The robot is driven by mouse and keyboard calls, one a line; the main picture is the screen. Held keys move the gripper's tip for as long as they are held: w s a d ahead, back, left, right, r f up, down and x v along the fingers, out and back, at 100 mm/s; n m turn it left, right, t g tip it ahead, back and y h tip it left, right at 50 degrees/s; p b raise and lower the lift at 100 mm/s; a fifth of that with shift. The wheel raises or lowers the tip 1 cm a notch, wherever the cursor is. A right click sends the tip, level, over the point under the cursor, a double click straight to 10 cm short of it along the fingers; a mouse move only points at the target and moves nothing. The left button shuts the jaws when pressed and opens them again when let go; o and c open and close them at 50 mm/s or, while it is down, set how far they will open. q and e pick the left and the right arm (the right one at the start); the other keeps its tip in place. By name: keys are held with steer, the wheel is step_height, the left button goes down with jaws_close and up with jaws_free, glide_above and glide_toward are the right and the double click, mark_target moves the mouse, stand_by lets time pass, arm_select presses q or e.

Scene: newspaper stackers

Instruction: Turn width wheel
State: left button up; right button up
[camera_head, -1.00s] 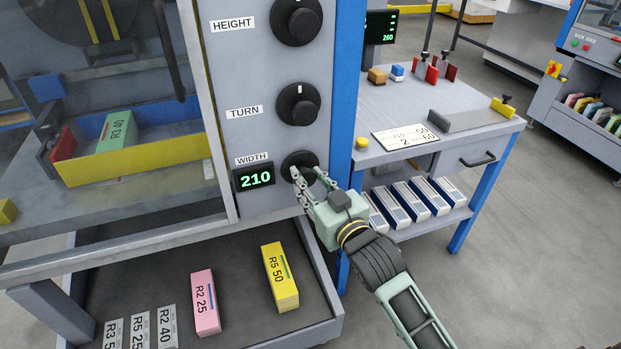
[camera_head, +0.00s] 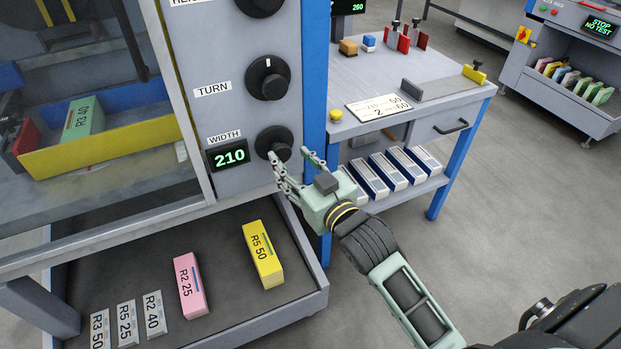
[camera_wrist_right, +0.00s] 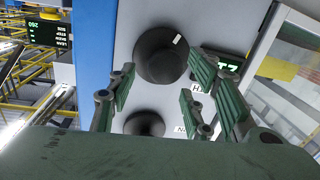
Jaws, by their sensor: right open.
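The black, round width wheel (camera_head: 268,137) sits low on the grey panel, right of the green "210" display (camera_head: 229,155) and the WIDTH label (camera_head: 224,137). My right gripper (camera_head: 291,153) is open and empty, its fingertips at the wheel's lower right in the head view. One fingertip overlaps the wheel's edge there; I cannot tell whether it touches. In the right wrist view the wheel (camera_wrist_right: 160,62) with its white mark lies ahead between the spread fingers (camera_wrist_right: 164,68). My left gripper is not in view.
The TURN wheel (camera_head: 268,78) sits above on the same panel. A blue post (camera_head: 314,90) stands right of it, then a side table (camera_head: 380,75). Below, a dark tray (camera_head: 215,275) holds a pink box (camera_head: 189,285) and a yellow box (camera_head: 263,255).

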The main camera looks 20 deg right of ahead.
steer(key=s+d, duration=0.1)
steer(key=s, duration=0.7)
steer(key=shift+s+d+r, duration=0.2)
steer(key=shift+s+d, duration=0.05)
steer(key=shift+s, duration=0.15)
